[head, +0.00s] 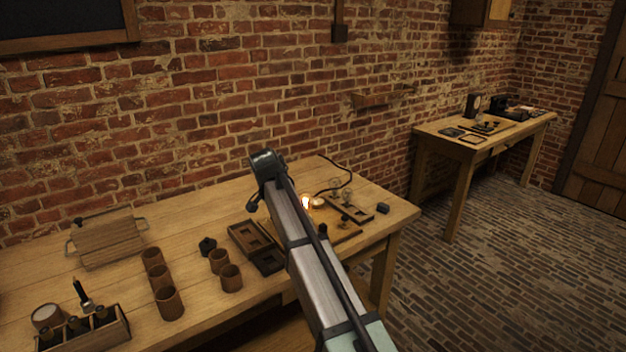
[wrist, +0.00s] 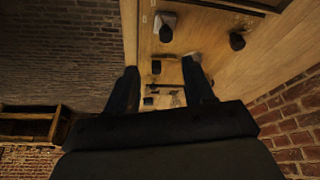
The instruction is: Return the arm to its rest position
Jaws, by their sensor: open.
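My arm (head: 305,255) reaches from the bottom right of the head view up over the wooden workbench, with its dark end joint near the back wall. My gripper (wrist: 162,88) shows in the wrist view with its two dark fingers spread apart and nothing held between them. The workbench top (wrist: 225,65) lies beyond the fingers, with small dark objects on it. In the head view I cannot make out the fingers clearly.
On the workbench (head: 205,325) stand several brown jars (head: 169,303), a dark tray (head: 250,240), a wooden rack (head: 85,335) and a lit bulb (head: 306,203) close beside my arm. A second table (head: 430,128) stands at the right. Brick floor (head: 480,270) lies open between.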

